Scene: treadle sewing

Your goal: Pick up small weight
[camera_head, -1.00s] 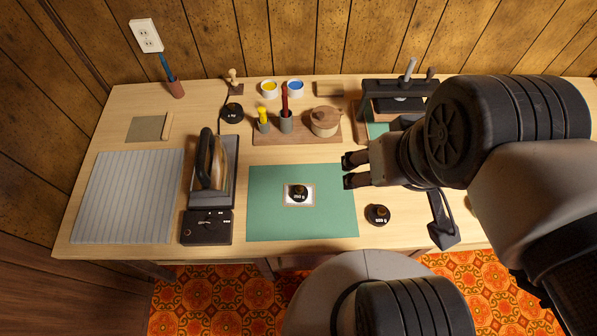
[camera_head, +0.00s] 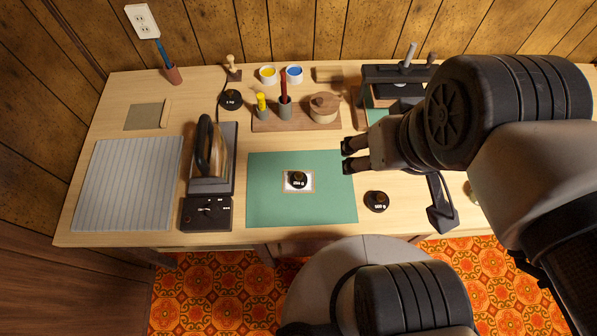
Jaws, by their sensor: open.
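A small black weight (camera_head: 298,180) with a light label stands on a white card with a brown border (camera_head: 287,188), on the green mat (camera_head: 265,210). Another black weight (camera_head: 376,201) stands on the bare wood to the right of the mat. A further black round weight (camera_head: 231,99) stands at the back left, near the stamp. The label text is too small to read surely. My gripper (camera_head: 346,156) is open and empty, its fingers pointing left at the mat's upper right corner, above and to the right of the card.
An iron (camera_head: 207,155) on its stand is left of the mat, with a dark control box (camera_head: 206,213) in front. A wooden tray (camera_head: 295,124) with brushes and a lidded pot lies behind the mat. A black press (camera_head: 395,75) stands at the back right.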

